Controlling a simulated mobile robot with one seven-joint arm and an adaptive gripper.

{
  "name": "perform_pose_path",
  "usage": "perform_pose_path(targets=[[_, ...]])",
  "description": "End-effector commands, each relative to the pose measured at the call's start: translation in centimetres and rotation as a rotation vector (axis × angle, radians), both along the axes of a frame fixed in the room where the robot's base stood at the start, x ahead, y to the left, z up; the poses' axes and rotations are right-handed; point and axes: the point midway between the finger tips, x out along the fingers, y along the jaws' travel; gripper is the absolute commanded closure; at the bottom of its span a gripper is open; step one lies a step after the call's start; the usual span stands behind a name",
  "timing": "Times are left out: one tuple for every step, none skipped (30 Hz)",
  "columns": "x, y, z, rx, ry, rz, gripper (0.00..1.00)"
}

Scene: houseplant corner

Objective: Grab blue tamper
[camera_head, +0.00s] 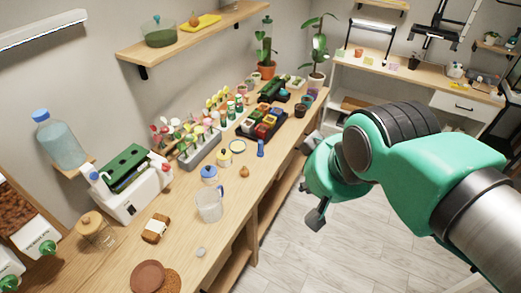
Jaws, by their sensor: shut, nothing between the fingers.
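A small upright blue object that looks like the blue tamper (261,148) stands on the wooden counter (235,200), near its front edge and right of a yellow-lidded jar. My gripper (311,182) is to the right of it, out over the floor past the counter edge. The gripper is shut and empty, apart from the tamper. My green arm hides much of the gripper's far side.
A clear jug (209,205), a small brown onion-shaped item (244,172) and a blue-lidded jar (209,175) stand near the tamper. A black tray of colored pots (263,124) sits behind it. The floor (310,250) beside the counter is clear.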

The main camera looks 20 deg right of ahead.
Motion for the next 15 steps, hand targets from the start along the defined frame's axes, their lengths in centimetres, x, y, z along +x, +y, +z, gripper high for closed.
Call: perform_pose_path(targets=[[0.0,0.0,0.0,0.0,0.0,0.0,0.94],[0.0,0.0,0.0,0.0,0.0,0.0,0.88],[0.0,0.0,0.0,0.0,0.0,0.0,0.8],[0.0,0.0,0.0,0.0,0.0,0.0,0.74],[0.0,0.0,0.0,0.0,0.0,0.0,0.68],[0.0,0.0,0.0,0.0,0.0,0.0,0.6],[0.0,0.0,0.0,0.0,0.0,0.0,0.54],[0.0,0.0,0.0,0.0,0.0,0.0,0.48],[0.0,0.0,0.0,0.0,0.0,0.0,0.46],[0.0,0.0,0.0,0.0,0.0,0.0,0.46],[0.0,0.0,0.0,0.0,0.0,0.0,0.46],[0.0,0.0,0.0,0.0,0.0,0.0,0.46],[0.0,0.0,0.0,0.0,0.0,0.0,0.46],[0.0,0.0,0.0,0.0,0.0,0.0,0.46],[0.0,0.0,0.0,0.0,0.0,0.0,0.46]])
